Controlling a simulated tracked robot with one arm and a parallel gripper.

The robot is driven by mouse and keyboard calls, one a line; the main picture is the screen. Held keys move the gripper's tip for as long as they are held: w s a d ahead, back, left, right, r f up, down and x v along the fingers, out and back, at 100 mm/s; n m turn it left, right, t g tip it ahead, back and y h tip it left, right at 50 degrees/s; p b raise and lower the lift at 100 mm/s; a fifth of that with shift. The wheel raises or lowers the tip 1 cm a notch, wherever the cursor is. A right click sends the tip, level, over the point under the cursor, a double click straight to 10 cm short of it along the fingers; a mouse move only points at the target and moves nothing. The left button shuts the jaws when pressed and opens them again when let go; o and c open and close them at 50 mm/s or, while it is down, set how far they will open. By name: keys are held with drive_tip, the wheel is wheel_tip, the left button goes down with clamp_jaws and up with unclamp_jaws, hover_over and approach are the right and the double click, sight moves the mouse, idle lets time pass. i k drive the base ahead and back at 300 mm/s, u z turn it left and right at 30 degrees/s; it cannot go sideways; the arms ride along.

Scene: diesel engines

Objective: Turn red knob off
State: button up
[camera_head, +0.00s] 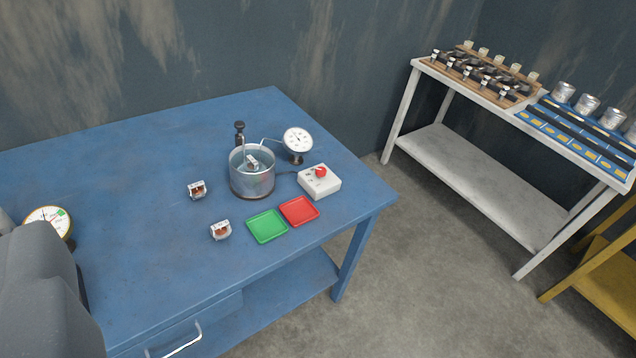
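The red knob (321,171) sits on top of a small white control box (320,187) near the right corner of the blue table. The knob is small here, and I cannot tell its setting. A cable seems to run from the box toward a metal pot (252,181) to its left. The fingers of my gripper are not visible. Only a grey part of my own body shows at the lower left, far from the knob.
On the blue table (120,180) are a green tray (267,226), a red tray (299,211), two small metal parts (197,190) (220,231), a dial gauge (298,141) by the pot and another gauge (50,220) at left. A white shelf (470,170) stands right, across open floor.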

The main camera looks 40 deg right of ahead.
sight(321, 172)
drive_tip(key=k, duration=0.6)
drive_tip(key=z, duration=0.45)
drive_tip(key=i, duration=1.75)
drive_tip(key=u, duration=0.3)
